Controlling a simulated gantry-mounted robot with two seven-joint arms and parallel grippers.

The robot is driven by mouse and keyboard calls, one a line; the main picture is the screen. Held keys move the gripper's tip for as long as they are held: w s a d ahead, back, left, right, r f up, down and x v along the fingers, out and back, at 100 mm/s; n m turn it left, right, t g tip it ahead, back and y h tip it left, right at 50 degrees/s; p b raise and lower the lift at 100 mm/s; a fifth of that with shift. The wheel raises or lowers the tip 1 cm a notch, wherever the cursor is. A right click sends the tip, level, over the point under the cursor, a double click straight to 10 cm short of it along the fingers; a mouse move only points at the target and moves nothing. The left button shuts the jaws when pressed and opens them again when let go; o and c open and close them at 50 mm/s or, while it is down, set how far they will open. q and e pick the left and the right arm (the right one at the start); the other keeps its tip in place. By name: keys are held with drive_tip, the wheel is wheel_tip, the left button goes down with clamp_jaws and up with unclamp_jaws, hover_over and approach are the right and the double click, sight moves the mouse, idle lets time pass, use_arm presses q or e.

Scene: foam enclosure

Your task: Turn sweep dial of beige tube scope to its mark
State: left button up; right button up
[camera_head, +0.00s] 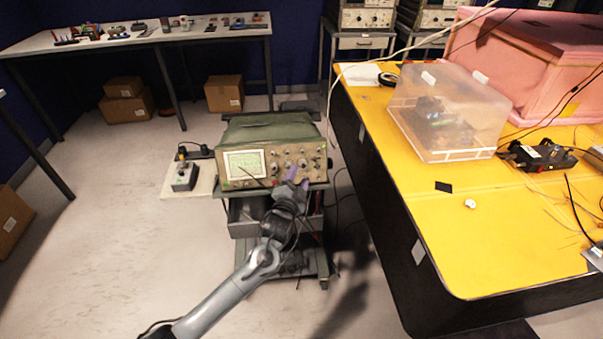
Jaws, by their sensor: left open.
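The beige tube scope (233,186) stands on a cart, with an olive-green top cover. Its lit screen (243,164) is at the left of the front panel, and several knobs sit to the right of it. The sweep dial and its mark are too small to pick out. My left gripper (296,178), with purple fingertips, is open in front of the panel's right half. The fingers overlap some of the knobs, and I cannot tell whether they touch one. My right gripper is not in view.
A small side shelf (203,181) with a grey device (185,177) sticks out left of the scope. The yellow table (450,260) stands close on the right, with a clear plastic box (440,140) on it. The floor at left is mostly free.

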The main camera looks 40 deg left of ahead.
sight(303, 167)
use_arm(q)
drive_tip(key=shift+b+x, duration=0.5)
drive_tip(key=shift+x, duration=1.6)
drive_tip(key=shift+c, duration=0.5)
clamp_jaws()
